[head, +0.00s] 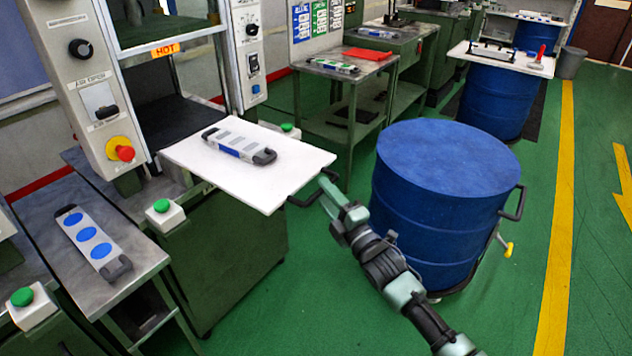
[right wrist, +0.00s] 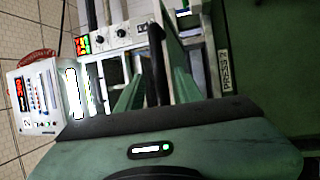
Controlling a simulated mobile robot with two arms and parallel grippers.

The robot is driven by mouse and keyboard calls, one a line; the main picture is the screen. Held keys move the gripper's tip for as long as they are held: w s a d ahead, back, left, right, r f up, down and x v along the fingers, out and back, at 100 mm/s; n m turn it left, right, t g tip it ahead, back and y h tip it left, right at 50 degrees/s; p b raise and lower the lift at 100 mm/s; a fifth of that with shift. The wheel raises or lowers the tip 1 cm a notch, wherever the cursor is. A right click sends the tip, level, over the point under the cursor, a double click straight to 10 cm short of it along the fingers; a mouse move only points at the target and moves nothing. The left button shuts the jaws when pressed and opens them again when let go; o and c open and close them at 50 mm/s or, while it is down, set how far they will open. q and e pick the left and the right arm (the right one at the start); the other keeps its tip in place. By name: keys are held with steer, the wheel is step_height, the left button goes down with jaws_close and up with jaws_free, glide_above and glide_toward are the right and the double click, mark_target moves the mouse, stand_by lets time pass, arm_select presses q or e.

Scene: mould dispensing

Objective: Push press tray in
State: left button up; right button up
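The press tray is a white plate (head: 215,178) that sticks out of the open press on the left of the head view. A grey mould (head: 240,147) with black end grips lies on it. A black handle (head: 300,201) is at the tray's right edge. My right gripper (head: 328,190) is at this handle. My left gripper is not in view.
A blue drum (head: 445,225) stands just right of my right arm. A side table (head: 95,215) holds a mould with blue discs (head: 88,236). Green buttons (head: 162,206) flank the press. A workbench (head: 345,75) and a second drum (head: 495,100) stand behind. Green floor is clear at right.

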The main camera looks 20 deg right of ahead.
steer(key=x, duration=0.4)
steer(key=shift+w+a, duration=0.15)
steer(key=shift+w, duration=0.25)
jaws_close()
steer(key=shift+r, duration=0.1)
